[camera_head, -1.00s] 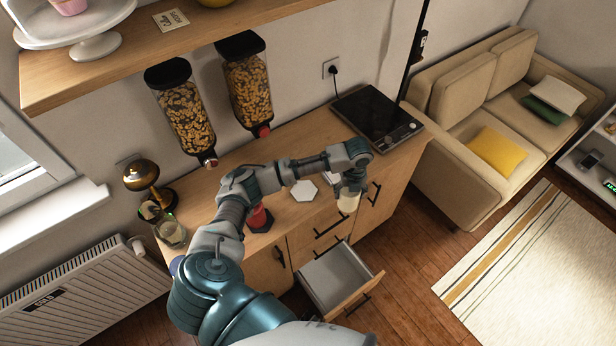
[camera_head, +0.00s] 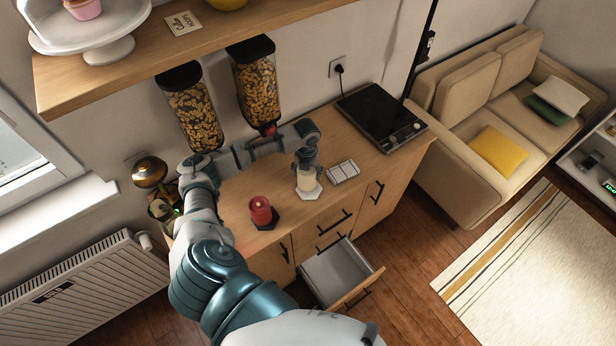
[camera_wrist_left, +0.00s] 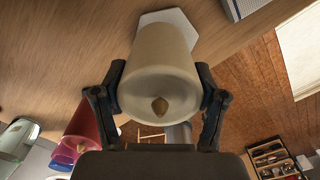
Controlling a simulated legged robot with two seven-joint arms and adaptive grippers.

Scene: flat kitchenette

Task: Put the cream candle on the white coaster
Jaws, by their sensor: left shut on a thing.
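The cream candle (camera_head: 305,180) is held upright in my left gripper (camera_head: 306,168), over the white hexagonal coaster (camera_head: 309,192) on the wooden counter. In the left wrist view, the candle (camera_wrist_left: 160,75) sits between both fingers of the gripper (camera_wrist_left: 160,95), and the coaster (camera_wrist_left: 168,18) shows behind its far end. I cannot tell whether the candle's base touches the coaster. My right gripper is not in view.
A red candle (camera_head: 260,209) stands on a dark coaster (camera_head: 265,222) to the left. A white-and-grey block (camera_head: 343,172) lies to the right, near a black hob (camera_head: 379,116). A drawer (camera_head: 338,272) hangs open below. Cereal dispensers (camera_head: 257,85) hang above the counter.

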